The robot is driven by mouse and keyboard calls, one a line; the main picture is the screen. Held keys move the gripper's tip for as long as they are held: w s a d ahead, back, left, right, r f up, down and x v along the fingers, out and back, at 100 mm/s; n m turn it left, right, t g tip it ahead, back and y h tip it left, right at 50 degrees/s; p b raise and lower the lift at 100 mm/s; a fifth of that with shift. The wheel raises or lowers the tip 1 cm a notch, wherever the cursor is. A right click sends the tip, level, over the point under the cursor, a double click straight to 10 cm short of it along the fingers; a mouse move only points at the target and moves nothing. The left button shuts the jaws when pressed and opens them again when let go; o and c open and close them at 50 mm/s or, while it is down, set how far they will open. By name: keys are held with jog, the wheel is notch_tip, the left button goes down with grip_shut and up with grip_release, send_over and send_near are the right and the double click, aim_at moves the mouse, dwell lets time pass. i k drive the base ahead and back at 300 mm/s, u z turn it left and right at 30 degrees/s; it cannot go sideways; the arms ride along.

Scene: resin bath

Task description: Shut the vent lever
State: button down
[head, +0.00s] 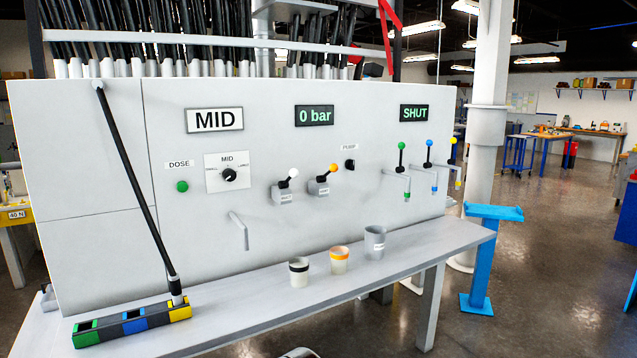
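A grey-white panel (180,240) stands on a bench. Two levers are at its middle: one with a white ball (293,173) and one with an orange ball (333,168). Both handles tilt up and to the right. Small labels sit below them, too small to read, so I cannot tell which is the vent lever. Displays above read "MID" (215,120), "0 bar" (315,115) and "SHUT" (413,113). Three taps at the right have upright levers with green (401,146), blue (429,143) and yellow (452,141) balls. My gripper is not recognisable in view.
Three cups, black-banded (299,272), orange-banded (340,260) and grey (375,242), stand on the bench (400,262) before the panel. A green, blue and yellow block (132,322) with a black rod (135,185) is at left. A blue stand (480,260) is right.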

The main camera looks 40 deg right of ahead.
aim_at(333, 169)
jog(key=z, duration=0.05)
jog(key=i, duration=1)
jog(key=u, duration=0.05)
